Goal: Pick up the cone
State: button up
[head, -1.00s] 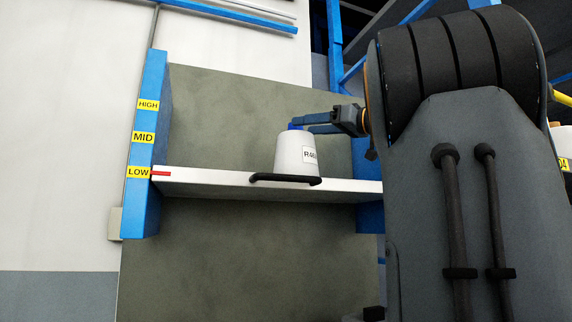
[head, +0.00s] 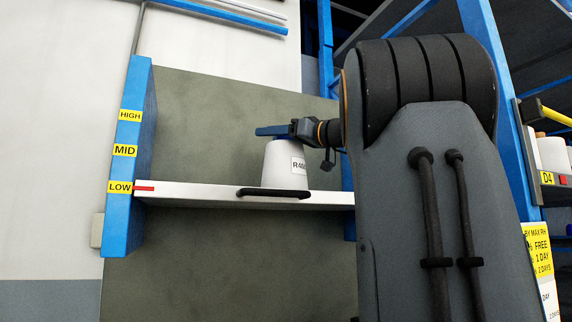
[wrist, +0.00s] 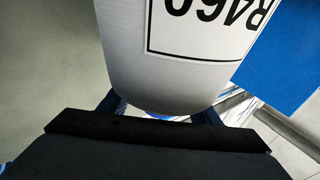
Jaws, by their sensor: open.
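The cone (head: 278,165) is white with a black-framed label and stands upright on a white shelf (head: 215,199), wide end down. My gripper (head: 272,131) is at the cone's narrow top, with its blue fingers level across it. In the wrist view the cone (wrist: 150,55) fills the upper middle, its label reading R460 upside down. My open fingers (wrist: 160,112) show on either side of the narrow end, partly hidden behind a dark bar. A bit of blue shows at the cone's tip between them. I cannot tell whether the fingers touch it.
A black curved bar (head: 275,193) runs along the shelf's front edge below the cone. A blue post (head: 128,160) with HIGH, MID and LOW labels stands at the left. A rack with a D4 label (head: 547,178) and white bobbins is at the right. The shelf left of the cone is clear.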

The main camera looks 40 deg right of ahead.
jog(key=shift+w, duration=0.1)
grip_shut()
jog(key=shift+r, duration=0.2)
dwell(0.5)
jog(key=shift+s+a+r+b, duration=0.1)
jog(key=shift+s+r+b, duration=0.15)
jog(key=shift+r+b, duration=0.3)
notch_tip(320, 180, up, 10)
jog(key=s+a+b, duration=0.2)
jog(key=s+b, duration=0.1)
jog(key=s, duration=0.6)
jog(key=s+a+b, duration=0.3)
jog(key=s, duration=0.7)
dwell(0.3)
